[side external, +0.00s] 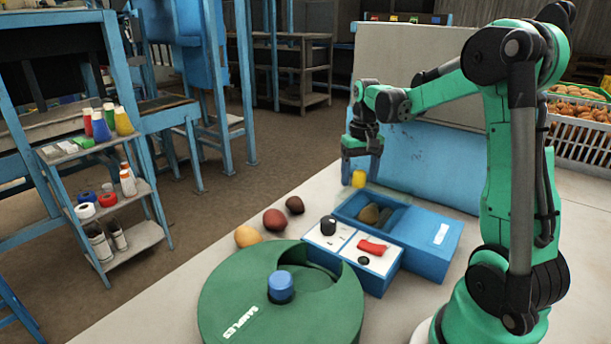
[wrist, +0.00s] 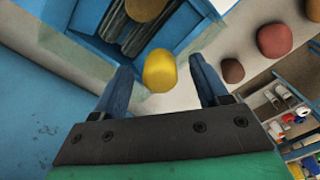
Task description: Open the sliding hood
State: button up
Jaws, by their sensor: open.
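My gripper (side external: 361,163) points down with its jaws open, beside the far left end of a blue box (side external: 437,238). A small yellow rounded piece (side external: 358,180) is at its fingertips. In the wrist view the yellow piece (wrist: 160,72) appears between the two dark blue fingers, with visible gaps on both sides. Whether it is loose or fixed to something is unclear. The blue box has an open compartment holding brown lumps (side external: 370,214) and a covered part with a white label. I cannot tell for certain which part is the sliding hood.
A green round unit (side external: 240,310) marked SAMPLES has a blue knob (side external: 281,286). A control panel (side external: 327,240) with a black knob and red switch adjoins the box. Several round brownish lumps (side external: 275,219) lie left. A blue panel (side external: 420,160) stands behind my gripper.

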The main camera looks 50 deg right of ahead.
grip_shut()
dwell(1.4)
